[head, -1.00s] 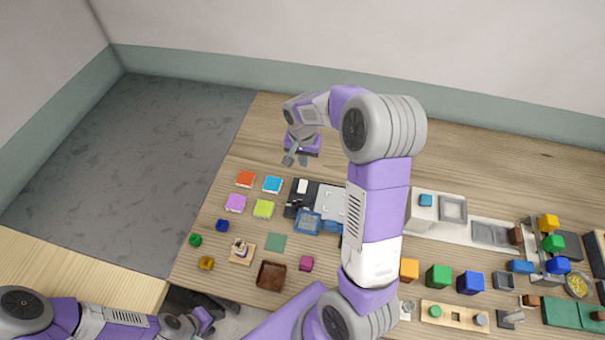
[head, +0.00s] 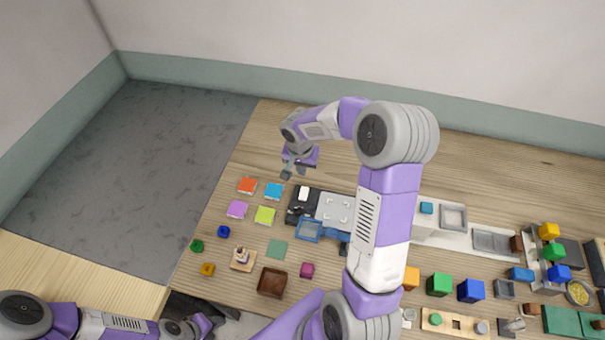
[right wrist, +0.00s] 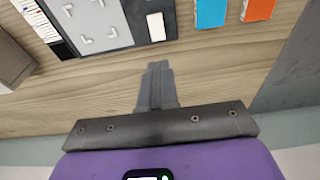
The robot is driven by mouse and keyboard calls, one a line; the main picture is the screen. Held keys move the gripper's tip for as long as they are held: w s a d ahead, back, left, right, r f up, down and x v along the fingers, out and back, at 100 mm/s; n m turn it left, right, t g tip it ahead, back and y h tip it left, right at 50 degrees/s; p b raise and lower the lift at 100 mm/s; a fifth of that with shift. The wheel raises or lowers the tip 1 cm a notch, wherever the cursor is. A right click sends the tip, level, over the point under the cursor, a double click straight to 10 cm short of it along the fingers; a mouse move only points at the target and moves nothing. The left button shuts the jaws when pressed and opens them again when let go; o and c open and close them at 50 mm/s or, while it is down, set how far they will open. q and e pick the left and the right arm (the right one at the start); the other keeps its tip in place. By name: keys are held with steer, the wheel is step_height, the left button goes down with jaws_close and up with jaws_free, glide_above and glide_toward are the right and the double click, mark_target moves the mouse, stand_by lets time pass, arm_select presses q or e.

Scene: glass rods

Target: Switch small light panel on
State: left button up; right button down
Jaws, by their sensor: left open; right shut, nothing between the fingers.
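The small light panel is a pale grey plate with white corner marks (head: 334,207), joined to a dark strip with a white rocker switch (head: 304,194). In the right wrist view the plate (right wrist: 95,28) is at the upper left, and the switch (right wrist: 156,27) is just beyond my fingertips. My right gripper (head: 293,172) is above the table just behind the switch; its shut, empty fingers (right wrist: 156,66) point toward it without visible contact. My left gripper (head: 200,326) is open and empty at the lower left, away from the panel. No glow shows on the plate.
Orange (head: 247,186) and blue (head: 273,190) flat blocks lie left of the switch. A clear blue tray (head: 309,230) is in front of the panel. My right arm hides part of the table. Bare wood (head: 480,165) lies behind the objects.

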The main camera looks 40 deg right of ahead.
mark_target(303, 189)
steer(key=f, duration=0.4)
steer(key=d+f, duration=0.1)
steer(key=f, duration=0.3)
steer(key=w+f, duration=0.1)
steer(key=f, duration=0.3)
steer(key=shift+w+d+f, duration=0.1)
steer(key=shift+d+f, duration=0.1)
steer(key=shift+d, duration=0.1)
